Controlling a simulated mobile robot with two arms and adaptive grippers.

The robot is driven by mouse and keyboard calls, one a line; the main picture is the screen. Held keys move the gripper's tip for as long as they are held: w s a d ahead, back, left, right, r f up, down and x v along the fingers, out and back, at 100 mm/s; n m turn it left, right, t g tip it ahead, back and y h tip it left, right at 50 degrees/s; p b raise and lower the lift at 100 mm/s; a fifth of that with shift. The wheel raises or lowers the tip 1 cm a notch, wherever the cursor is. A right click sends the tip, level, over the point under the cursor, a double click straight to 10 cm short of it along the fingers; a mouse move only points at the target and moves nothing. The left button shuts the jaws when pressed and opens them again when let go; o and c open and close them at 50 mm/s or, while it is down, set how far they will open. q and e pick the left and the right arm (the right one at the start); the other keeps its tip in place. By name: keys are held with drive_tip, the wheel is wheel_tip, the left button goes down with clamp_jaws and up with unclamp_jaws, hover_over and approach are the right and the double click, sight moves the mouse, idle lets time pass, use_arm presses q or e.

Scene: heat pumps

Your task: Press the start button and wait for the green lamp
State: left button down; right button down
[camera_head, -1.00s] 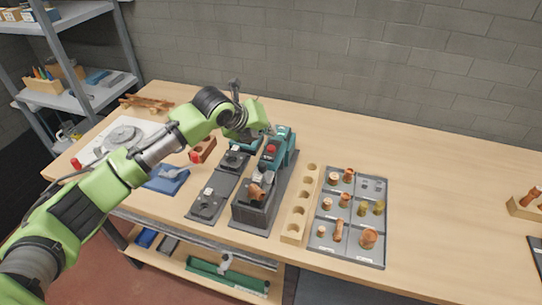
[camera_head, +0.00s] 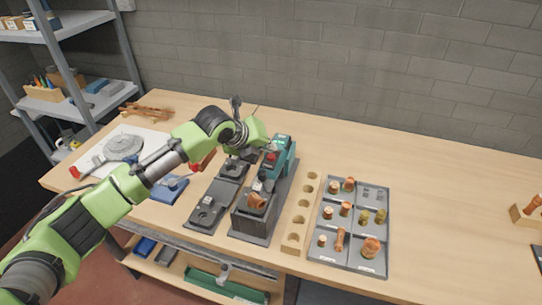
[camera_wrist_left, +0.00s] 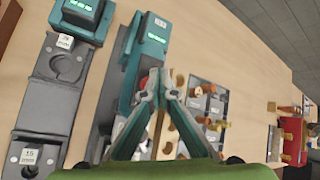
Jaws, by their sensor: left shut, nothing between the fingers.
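The teal machine (camera_head: 282,150) stands at the back of a dark base plate on the bench. It has a red button or knob (camera_head: 270,156) on its front side and a lit green display. A copper fitting (camera_head: 257,201) sits in the dark block at the front of the plate. My left gripper (camera_head: 268,147) is shut and empty, close to the machine's top left. Contact with the red part cannot be told. In the left wrist view the closed fingertips (camera_wrist_left: 160,78) overlap the teal machine (camera_wrist_left: 150,50). No lamp can be clearly made out. My right gripper is not in view.
A grey tray (camera_head: 318,250) with copper and brass fittings and a wooden block with holes (camera_head: 292,245) lie right of the machine. Dark fixture plates (camera_head: 208,210) and a blue pad (camera_head: 170,190) lie left. The bench's right side is mostly clear.

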sight(269, 157)
use_arm(q)
drive_tip(key=shift+f, duration=0.2)
idle(0.6)
drive_tip(key=shift+f, duration=0.25)
drive_tip(key=shift+f, duration=0.5)
idle(0.5)
drive_tip(key=shift+r, duration=0.1)
drive_tip(key=shift+r+p, duration=0.65)
drive_tip(key=shift+r, duration=0.1)
wheel_tip(269, 157, up, 5)
drive_tip(key=p, duration=0.4)
drive_tip(key=shift+r+p, duration=0.1)
drive_tip(key=shift+p, duration=0.2)
